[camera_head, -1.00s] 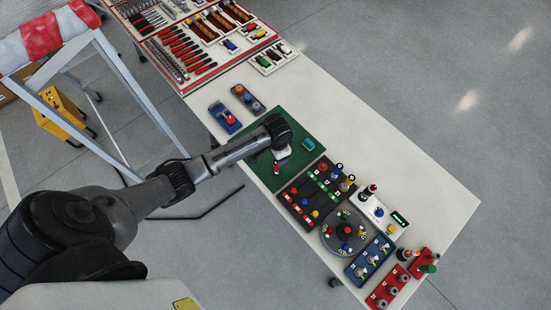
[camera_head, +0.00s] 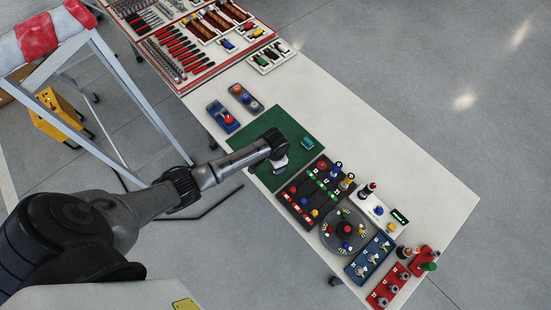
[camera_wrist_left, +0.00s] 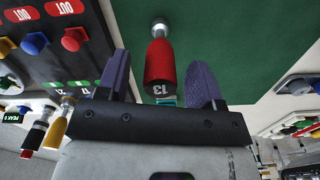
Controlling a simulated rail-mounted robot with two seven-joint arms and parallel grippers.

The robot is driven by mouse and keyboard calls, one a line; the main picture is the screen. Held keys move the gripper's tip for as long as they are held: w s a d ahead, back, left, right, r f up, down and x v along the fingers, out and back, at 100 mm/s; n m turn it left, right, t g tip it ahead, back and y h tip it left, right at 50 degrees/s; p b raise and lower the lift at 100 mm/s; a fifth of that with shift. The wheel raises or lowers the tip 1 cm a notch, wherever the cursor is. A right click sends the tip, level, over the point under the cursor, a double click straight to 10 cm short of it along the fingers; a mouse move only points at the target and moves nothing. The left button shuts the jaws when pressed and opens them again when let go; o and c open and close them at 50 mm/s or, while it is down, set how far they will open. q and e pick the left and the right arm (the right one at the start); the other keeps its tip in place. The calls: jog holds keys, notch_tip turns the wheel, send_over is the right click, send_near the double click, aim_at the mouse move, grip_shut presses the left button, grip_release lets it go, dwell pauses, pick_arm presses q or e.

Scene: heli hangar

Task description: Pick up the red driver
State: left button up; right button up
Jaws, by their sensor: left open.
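The red driver (camera_wrist_left: 160,65) has a red handle marked 13 and a metal tip. In the left wrist view it lies over the green mat (camera_wrist_left: 225,30), its handle end between the two fingers. My left gripper (camera_wrist_left: 162,75) is open, with a purple finger on each side of the handle and a visible gap. In the head view my left gripper (camera_head: 281,166) is low over the green mat (camera_head: 262,128) and hides the driver. My right gripper is in neither view.
A small teal object (camera_head: 307,143) lies on the mat. A black panel with coloured knobs (camera_head: 305,205), a round grey dial plate (camera_head: 330,238) and a blue block (camera_head: 360,268) stand to the right. Tool trays (camera_head: 272,60) are at the back.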

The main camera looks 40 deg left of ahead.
pick_arm(q)
jog(key=shift+c, duration=0.2)
jog(key=c, duration=0.9)
jog(key=shift+c, duration=0.2)
